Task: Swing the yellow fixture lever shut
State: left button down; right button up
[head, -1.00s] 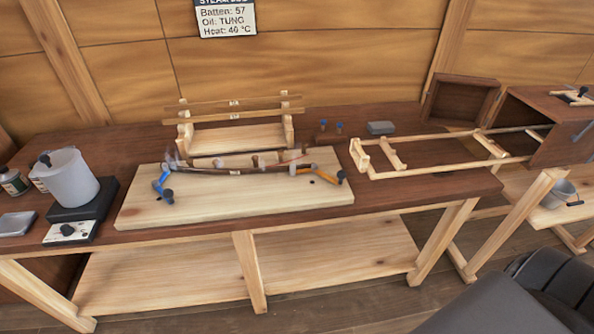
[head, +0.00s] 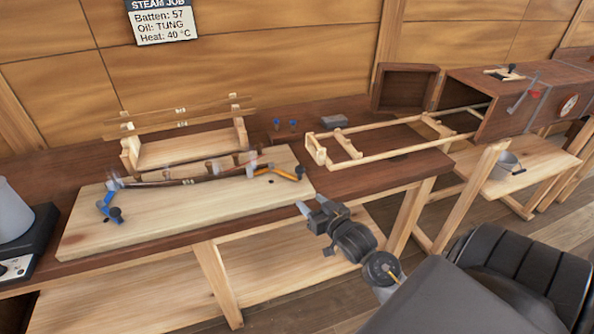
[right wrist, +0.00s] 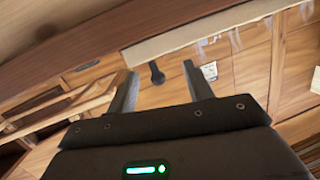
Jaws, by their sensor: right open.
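The yellow fixture lever (head: 285,173) is at the right end of the pale fixture board (head: 205,215), with a dark knob (head: 299,172) at its outer end. A curved dark batten (head: 190,181) lies across the fixture between it and a blue lever (head: 108,204) at the left end. My right gripper (head: 311,205) is open and empty, in front of the bench edge, nearer the camera than the yellow lever and apart from it. In the right wrist view, a dark knob (right wrist: 157,73) shows beyond and between the open fingers (right wrist: 160,85). My left gripper is out of view.
A wooden rack (head: 190,147) with thin battens stands behind the board. A slatted ladder-like frame (head: 385,145) lies to the right, leading to a brown box (head: 490,120). A grey block (head: 334,121) sits at the back. A hotplate (head: 25,245) is at the left.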

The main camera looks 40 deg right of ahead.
aim_at(301, 172)
jog(key=w+d+r, duration=0.1)
jog(key=w, duration=0.3)
jog(key=w+d+r+t+p, duration=0.1)
jog(key=w+d, duration=0.1)
jog(key=w, duration=0.2)
jog(key=w+d+r+t+p, duration=0.1)
jog(key=w, duration=0.3)
jog(key=shift+w+d+r+m, duration=0.15)
jog(key=shift+w+m, duration=0.1)
jog(key=shift+m, duration=0.05)
grip_shut()
